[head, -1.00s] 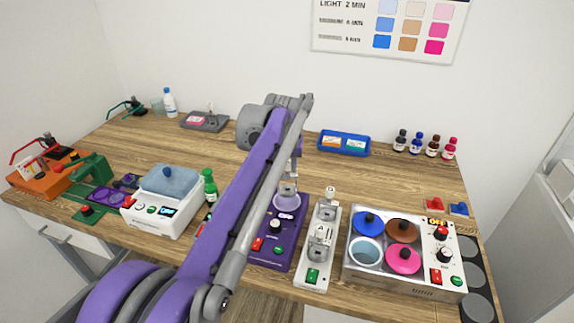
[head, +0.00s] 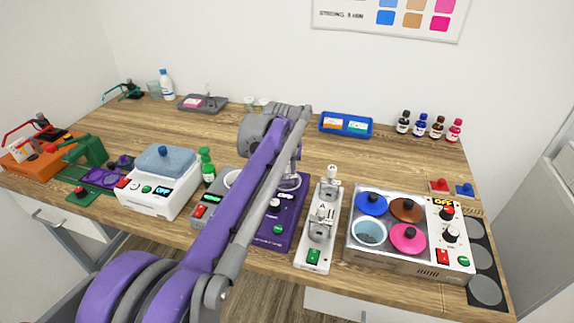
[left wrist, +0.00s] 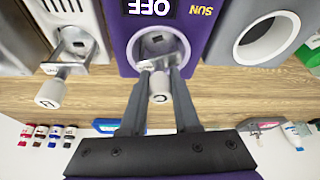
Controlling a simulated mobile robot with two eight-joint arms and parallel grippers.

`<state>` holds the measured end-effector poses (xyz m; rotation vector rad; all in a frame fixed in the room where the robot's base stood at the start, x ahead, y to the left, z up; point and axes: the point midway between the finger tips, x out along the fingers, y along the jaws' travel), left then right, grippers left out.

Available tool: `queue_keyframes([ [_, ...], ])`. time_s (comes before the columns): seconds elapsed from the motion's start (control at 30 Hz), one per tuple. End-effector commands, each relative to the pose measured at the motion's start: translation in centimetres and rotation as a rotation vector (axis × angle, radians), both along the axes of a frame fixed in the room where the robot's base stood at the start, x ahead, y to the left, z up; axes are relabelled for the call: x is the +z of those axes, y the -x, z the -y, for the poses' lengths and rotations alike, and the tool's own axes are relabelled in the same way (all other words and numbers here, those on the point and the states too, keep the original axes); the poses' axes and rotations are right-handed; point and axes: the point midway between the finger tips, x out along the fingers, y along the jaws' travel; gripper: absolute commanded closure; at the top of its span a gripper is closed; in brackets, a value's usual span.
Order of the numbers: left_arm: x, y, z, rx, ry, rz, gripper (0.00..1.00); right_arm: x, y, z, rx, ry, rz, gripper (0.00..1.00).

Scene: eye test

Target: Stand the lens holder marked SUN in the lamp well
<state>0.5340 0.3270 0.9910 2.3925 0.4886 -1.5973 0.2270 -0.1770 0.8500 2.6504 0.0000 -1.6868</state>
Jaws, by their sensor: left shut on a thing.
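In the left wrist view my left gripper (left wrist: 159,78) is shut on a grey metal lens holder with a pale round knob (left wrist: 159,97). A dark mark on the knob is too small to read surely. The holder's metal end is over the round grey well (left wrist: 178,46) of the purple lamp unit (left wrist: 124,30); I cannot tell whether it is seated. The unit shows OFF and the word SUN, upside down here. In the head view my arm partly hides the purple unit (head: 292,212). My right gripper is not in view.
A white stand (head: 314,257) with other knobbed holders is close on the right, beside a steel bath unit (head: 395,267) with coloured lids. A grey unit (head: 199,212) is close on the left, partly behind my arm. Bare wood (head: 390,165) lies behind the steel unit.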

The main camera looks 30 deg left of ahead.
Motion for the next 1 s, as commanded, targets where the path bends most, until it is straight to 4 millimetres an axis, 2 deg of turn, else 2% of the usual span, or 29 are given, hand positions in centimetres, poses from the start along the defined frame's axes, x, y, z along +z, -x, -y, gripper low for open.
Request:
queue_keyframes([
  [1.0,-0.53,0.00,-0.01,0.000,0.000,0.000,1.00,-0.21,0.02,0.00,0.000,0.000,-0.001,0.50],
])
